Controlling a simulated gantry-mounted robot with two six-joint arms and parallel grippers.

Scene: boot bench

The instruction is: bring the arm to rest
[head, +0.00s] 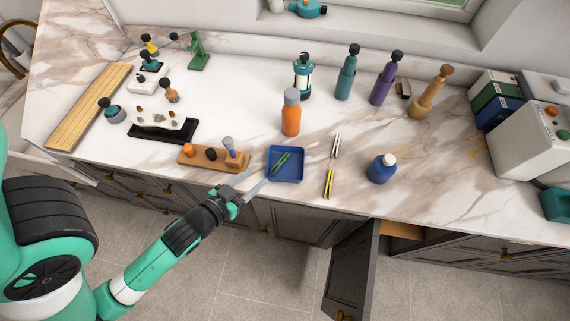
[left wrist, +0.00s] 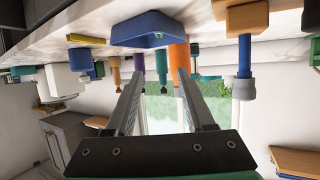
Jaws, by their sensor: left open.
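My left gripper (head: 251,185) reaches in from the left in the head view, at the counter's front edge. Its two fingers are spread apart with nothing between them. The fingertips are just left of and in front of a blue tray (head: 284,178) that holds a small green item (head: 281,163). In the left wrist view the picture is upside down, and the open fingers (left wrist: 153,85) point toward the counter items, with the blue tray (left wrist: 150,31) near the top. My right gripper is not in view.
A wooden block with small tools (head: 213,158) sits left of the tray. An orange bottle (head: 291,113), pliers (head: 329,183) and a blue bottle (head: 381,169) stand or lie nearby. A cabinet door (head: 352,268) hangs open below the counter. The floor in front is clear.

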